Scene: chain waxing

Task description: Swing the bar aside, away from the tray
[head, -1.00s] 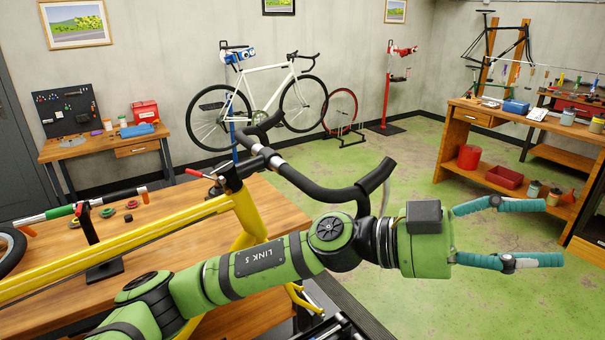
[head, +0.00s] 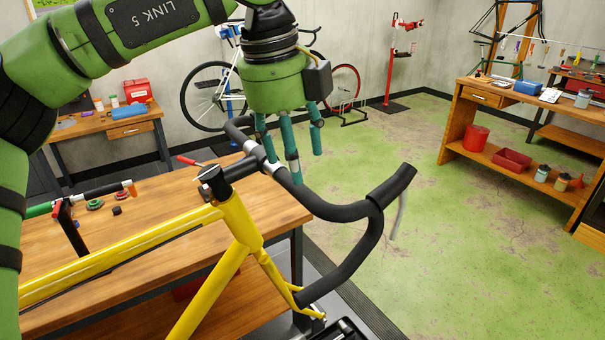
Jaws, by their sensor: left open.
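The bar is the black drop handlebar (head: 335,211) on the yellow bike frame (head: 110,252). Its near drop curves out over the floor at the right of the bench, and its other end goes back behind my left gripper's fingers. My left gripper (head: 293,163) points down at the bar's middle part, near the stem, with its teal fingers spread open and nothing clearly held. One fingertip overlaps the bar in the picture; I cannot tell whether it touches. I cannot make out a tray for certain. My right gripper is not in view.
The wooden bench (head: 150,218) lies under the bike frame, with small parts at its left. A red-handled item (head: 190,161) shows beside the stem. A white bike (head: 215,92) stands behind. Green floor (head: 470,250) is open to the right.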

